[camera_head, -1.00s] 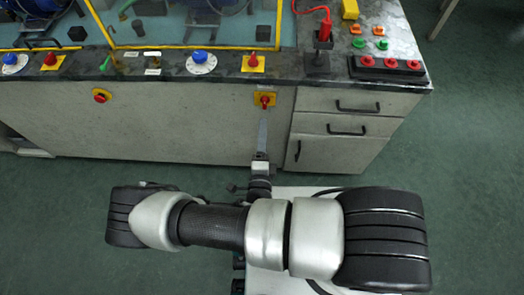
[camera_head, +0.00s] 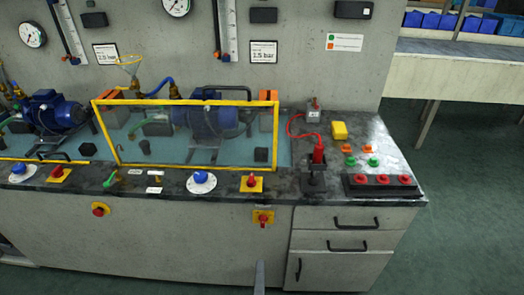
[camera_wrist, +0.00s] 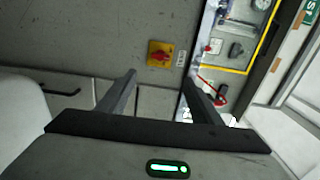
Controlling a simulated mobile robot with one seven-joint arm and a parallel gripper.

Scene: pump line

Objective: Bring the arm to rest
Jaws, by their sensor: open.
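My gripper (camera_wrist: 165,85) shows in the wrist view with its two dark fingers spread apart and nothing between them. In the head view only a thin grey piece of my arm's end shows at the bottom edge, below the front red switch (camera_head: 263,217). The rest of my arm is out of that view.
Drawers (camera_head: 345,244) are shut. Green floor (camera_head: 470,200) is clear at right.

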